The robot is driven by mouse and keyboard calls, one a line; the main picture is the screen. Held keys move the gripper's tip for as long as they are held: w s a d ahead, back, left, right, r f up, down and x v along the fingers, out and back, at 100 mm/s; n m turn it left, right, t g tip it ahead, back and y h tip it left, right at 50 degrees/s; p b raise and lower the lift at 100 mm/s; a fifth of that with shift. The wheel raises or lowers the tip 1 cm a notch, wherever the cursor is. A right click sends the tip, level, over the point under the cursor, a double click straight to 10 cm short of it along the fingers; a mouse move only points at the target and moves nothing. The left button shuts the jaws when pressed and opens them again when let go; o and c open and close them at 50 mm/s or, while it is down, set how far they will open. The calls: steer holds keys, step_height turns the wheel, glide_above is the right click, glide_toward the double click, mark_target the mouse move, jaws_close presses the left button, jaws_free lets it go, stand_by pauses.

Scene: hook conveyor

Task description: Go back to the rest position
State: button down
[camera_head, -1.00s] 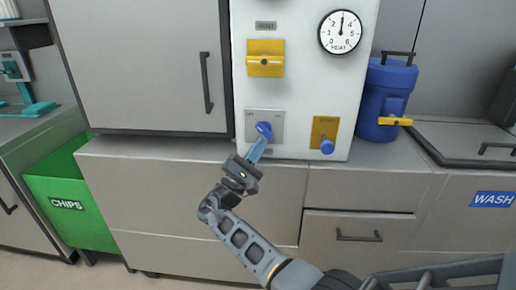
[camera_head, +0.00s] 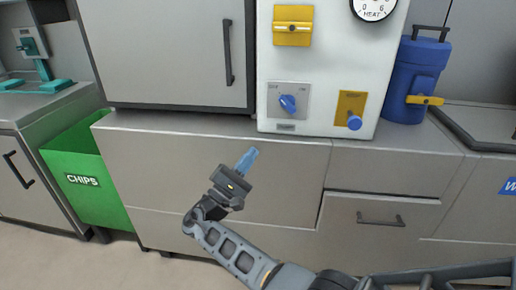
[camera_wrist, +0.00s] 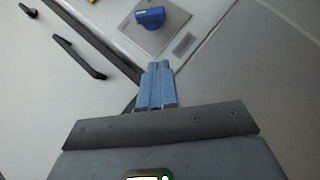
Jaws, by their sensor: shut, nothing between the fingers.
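My gripper (camera_head: 249,157) is shut and empty, with its blue fingers together. In the head view it is in front of the grey drawer fronts, below the white control panel (camera_head: 328,40) and clear of it. The wrist view shows the closed fingers (camera_wrist: 158,70) pointing toward the panel's lower edge. A blue knob on a grey plate (camera_head: 288,103) is on the panel above the fingertips, and it also shows in the wrist view (camera_wrist: 150,17). The fingers do not touch it.
A blue lever on a yellow plate (camera_head: 354,121) and a yellow switch (camera_head: 292,26) are on the panel. A blue canister (camera_head: 412,80) stands right of it. A green CHIPS bin (camera_head: 85,185) is at left. A drawer handle (camera_head: 381,219) sticks out below right.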

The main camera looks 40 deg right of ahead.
steer(key=shift+a+f, duration=0.15)
steer(key=shift+a, duration=0.15)
stand_by(0.4)
steer(key=s+a+f+n+t+y+p, duration=0.1)
steer(key=s+f+n+t+y+p, duration=0.1)
steer(key=s+f+y, duration=0.55)
steer(key=s+a+f+n+t+y+p, duration=0.1)
steer(key=s+f+t+y, duration=0.2)
steer(key=f, duration=0.8)
steer(key=s+a+f+m+t+y+p, duration=0.1)
steer(key=s+a+f+y, duration=0.2)
steer(key=s, duration=0.5)
steer(key=s+a+f+y+p, duration=0.2)
steer(key=s+a+y, duration=0.25)
steer(key=s, duration=0.35)
steer(key=s+a+r+m+t+y+p, duration=0.1)
steer(key=s+a+r+m+t+y, duration=0.15)
steer(key=s+a+r, duration=0.35)
steer(key=s+r+m+t+y+p, duration=0.1)
steer(key=s+r+m, duration=0.3)
steer(key=r, duration=1)
steer(key=s+a+r+m+t+y+p, duration=0.1)
steer(key=s+r, duration=0.6)
steer(key=r, duration=0.7)
steer(key=m+t+y+p, duration=0.1)
steer(key=m+t+y, duration=0.1)
steer(key=m, duration=0.1)
steer(key=shift+s+a+t, duration=0.25)
steer(key=shift+s+t, duration=0.05)
steer(key=shift+t, duration=0.05)
